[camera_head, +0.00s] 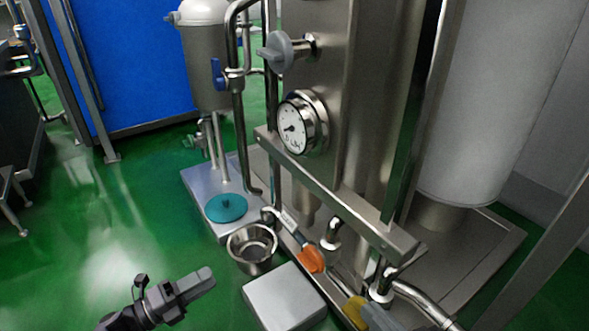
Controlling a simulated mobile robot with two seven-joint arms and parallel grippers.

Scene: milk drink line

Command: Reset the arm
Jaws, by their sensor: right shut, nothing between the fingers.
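My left gripper (196,286) is at the lower left, over the green floor. Its grey fingers point up and to the right and touch nothing. I see them side-on as one block, so the gap between them is hidden. My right gripper (378,315) shows only as a grey finger part at the bottom edge, right of centre. It is shut and empty, close beside a yellow valve handle (354,308). I cannot tell whether it touches the handle. Most of the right gripper is cut off by the frame.
An orange valve handle (311,259), a steel pot (252,246) and a grey box (285,297) lie between the grippers. A machine with a pressure gauge (295,127) and pipes (425,300) stands close behind. A teal disc (226,208) is farther back. The floor at left is clear.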

